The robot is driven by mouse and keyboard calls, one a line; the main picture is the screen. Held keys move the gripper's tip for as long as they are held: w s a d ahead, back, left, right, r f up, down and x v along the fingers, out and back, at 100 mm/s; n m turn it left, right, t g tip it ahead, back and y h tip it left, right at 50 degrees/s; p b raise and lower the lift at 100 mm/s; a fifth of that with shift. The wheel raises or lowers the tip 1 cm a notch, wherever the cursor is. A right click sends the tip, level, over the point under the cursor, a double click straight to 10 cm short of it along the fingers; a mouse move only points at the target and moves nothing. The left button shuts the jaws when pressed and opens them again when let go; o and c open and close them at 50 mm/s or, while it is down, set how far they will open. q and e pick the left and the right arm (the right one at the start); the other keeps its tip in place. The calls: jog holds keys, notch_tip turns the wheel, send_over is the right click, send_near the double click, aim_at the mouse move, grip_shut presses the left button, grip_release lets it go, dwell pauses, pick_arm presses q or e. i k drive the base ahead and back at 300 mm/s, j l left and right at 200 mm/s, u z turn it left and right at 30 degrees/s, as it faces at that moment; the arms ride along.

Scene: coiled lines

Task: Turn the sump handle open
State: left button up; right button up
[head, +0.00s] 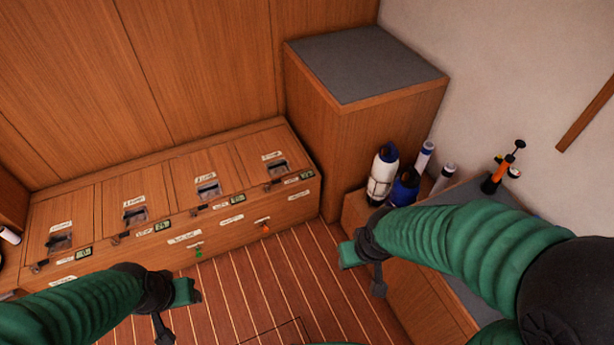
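A long wooden bench locker (240,213) runs along the left wall. A small green handle (198,252) and a small orange handle (265,229) sit on its front face, each below a white label. The label text is too small to read, so I cannot tell which is the sump handle. My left gripper (175,309) is over the floor, below the green handle in the picture and apart from it. My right gripper (363,268) is right of the orange handle, near the right-hand bench. Both grippers look open and empty, with their two fingers spread.
Several latches and labels line the locker's lid. A tall grey-topped wooden cabinet (365,62) stands at the back. White and blue bottles (383,174) and an orange pump (498,171) stand at the right bench. The striped floor (290,275) between the arms is clear.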

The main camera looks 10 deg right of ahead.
aim_at(128, 233)
jog(key=u, duration=1.4)
jog(key=i+l+u, duration=0.15)
jog(key=u, duration=0.3)
jog(key=i+l+u, duration=0.15)
jog(key=u, duration=0.35)
jog(key=i+l+u, duration=0.1)
jog(key=l+u, duration=0.35)
jog(key=i+l+u, duration=0.15)
jog(key=l, duration=0.45)
jog(key=l+u, duration=0.1)
jog(key=l, duration=0.5)
jog(key=i+l+u, duration=0.15)
jog(key=l, duration=0.45)
